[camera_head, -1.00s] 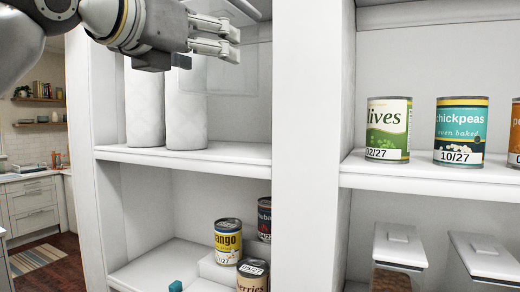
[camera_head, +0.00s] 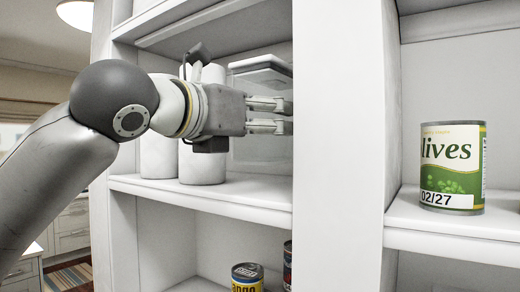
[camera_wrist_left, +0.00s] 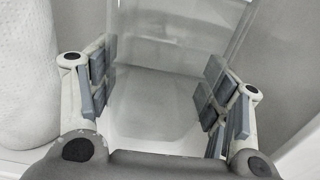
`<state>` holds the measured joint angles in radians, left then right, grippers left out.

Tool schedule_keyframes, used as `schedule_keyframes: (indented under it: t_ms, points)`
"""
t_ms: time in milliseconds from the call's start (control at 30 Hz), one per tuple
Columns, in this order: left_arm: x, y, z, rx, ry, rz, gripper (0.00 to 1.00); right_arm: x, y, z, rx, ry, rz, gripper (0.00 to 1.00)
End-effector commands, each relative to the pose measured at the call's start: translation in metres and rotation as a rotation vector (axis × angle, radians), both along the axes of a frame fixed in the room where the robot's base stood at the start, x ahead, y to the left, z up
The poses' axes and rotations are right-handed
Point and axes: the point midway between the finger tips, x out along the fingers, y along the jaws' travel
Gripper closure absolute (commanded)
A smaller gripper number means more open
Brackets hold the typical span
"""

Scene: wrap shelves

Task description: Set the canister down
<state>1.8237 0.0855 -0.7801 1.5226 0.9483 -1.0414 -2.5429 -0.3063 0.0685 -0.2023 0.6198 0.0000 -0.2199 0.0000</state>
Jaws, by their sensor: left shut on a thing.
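The canister (camera_head: 258,78) is a clear, empty-looking box with a pale grey lid. It stands upright in the upper left shelf bay, partly hidden behind my left gripper (camera_head: 290,116). My left gripper is shut on it. In the left wrist view the canister's clear walls (camera_wrist_left: 165,100) lie between the two padded fingers of the left gripper (camera_wrist_left: 165,90). The canister's base is close to the white shelf board (camera_head: 235,192); I cannot tell whether it touches. My right gripper is in neither view.
Two white paper rolls (camera_head: 203,168) stand just left of the canister; one also shows at the left of the wrist view (camera_wrist_left: 25,75). A thick white upright (camera_head: 338,150) bounds the bay on the right. An olives can (camera_head: 452,165) stands in the right bay.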

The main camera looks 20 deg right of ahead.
Motion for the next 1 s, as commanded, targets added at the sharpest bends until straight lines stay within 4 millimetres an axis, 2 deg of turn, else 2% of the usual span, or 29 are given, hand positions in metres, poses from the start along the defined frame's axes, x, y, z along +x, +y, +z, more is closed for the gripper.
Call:
schedule_keyframes:
  t_ms: [133,300,467,700,733,900,1000]
  points:
    - [0.0,0.0,-0.02,-0.001,0.001,-0.002,0.59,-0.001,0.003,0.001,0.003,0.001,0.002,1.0]
    - [0.0,0.0,-0.038,-0.002,0.001,-0.002,0.59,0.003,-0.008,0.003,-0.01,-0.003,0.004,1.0]
    - [-0.001,0.0,-0.04,-0.002,-0.003,-0.001,0.59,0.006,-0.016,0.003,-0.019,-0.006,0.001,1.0]
    - [-0.001,0.0,-0.043,-0.001,-0.002,-0.001,0.59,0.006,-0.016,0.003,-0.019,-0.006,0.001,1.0]
    - [0.0,0.0,-0.045,0.001,0.0,-0.001,0.28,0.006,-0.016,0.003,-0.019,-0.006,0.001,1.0]
    - [0.0,-0.001,-0.044,0.001,0.001,-0.001,0.07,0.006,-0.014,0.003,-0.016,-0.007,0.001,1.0]
    - [0.0,-0.001,-0.044,0.001,0.001,-0.001,0.07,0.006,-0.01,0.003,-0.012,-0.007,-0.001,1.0]
